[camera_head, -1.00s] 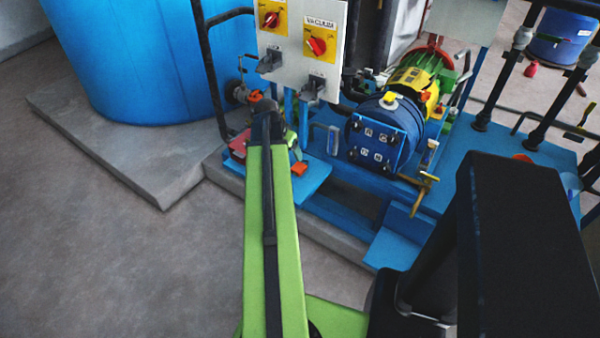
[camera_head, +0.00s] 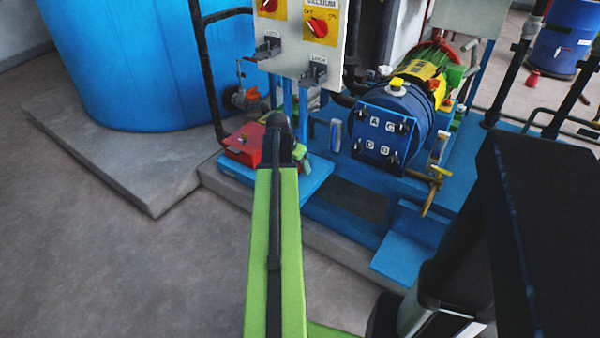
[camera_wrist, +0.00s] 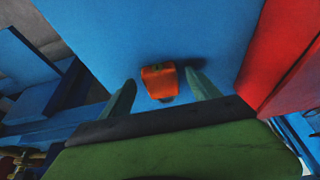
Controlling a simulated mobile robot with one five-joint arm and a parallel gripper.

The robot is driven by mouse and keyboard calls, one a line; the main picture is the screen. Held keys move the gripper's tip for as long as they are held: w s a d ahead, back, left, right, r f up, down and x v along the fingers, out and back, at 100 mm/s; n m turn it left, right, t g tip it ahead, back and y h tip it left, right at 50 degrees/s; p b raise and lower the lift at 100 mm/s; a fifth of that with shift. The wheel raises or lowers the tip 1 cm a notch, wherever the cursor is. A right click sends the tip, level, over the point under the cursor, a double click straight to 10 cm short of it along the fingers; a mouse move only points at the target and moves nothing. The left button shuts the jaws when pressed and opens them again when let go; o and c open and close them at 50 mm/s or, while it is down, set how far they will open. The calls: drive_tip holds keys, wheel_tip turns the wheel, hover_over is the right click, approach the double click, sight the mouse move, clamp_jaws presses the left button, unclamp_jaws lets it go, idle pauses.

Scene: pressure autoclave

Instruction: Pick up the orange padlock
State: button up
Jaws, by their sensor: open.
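The orange padlock (camera_wrist: 160,82) lies on a flat blue surface (camera_wrist: 150,30) in the wrist view, with a small grey part showing at its lower edge. My gripper (camera_wrist: 161,77) is open, one green finger on either side of the padlock in the picture. No contact with the padlock shows, and the remaining height is hard to judge. In the head view my gripper (camera_head: 302,157) is low over the blue plate (camera_head: 316,176), partly behind my arm. The padlock is hidden there.
A red box (camera_head: 243,144) stands on the blue plate; it also shows close beside the gripper in the wrist view (camera_wrist: 285,48). A switch panel (camera_head: 303,55) rises behind. A blue pump (camera_head: 385,130) stands to the right. Open floor (camera_head: 170,270) lies left.

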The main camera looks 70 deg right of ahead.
clamp_jaws()
idle(0.5)
drive_tip(key=shift+r+p, duration=0.15)
drive_tip(key=shift+p, duration=0.15)
wheel_tip(320, 180, up, 4)
drive_tip(key=p, duration=0.4)
drive_tip(key=s+a+r+p, duration=0.5)
drive_tip(key=s+r+p, duration=0.1)
drive_tip(key=s, duration=0.4)
drive_tip(key=shift+a+r+p, duration=0.3)
drive_tip(key=shift+r+p, duration=0.05)
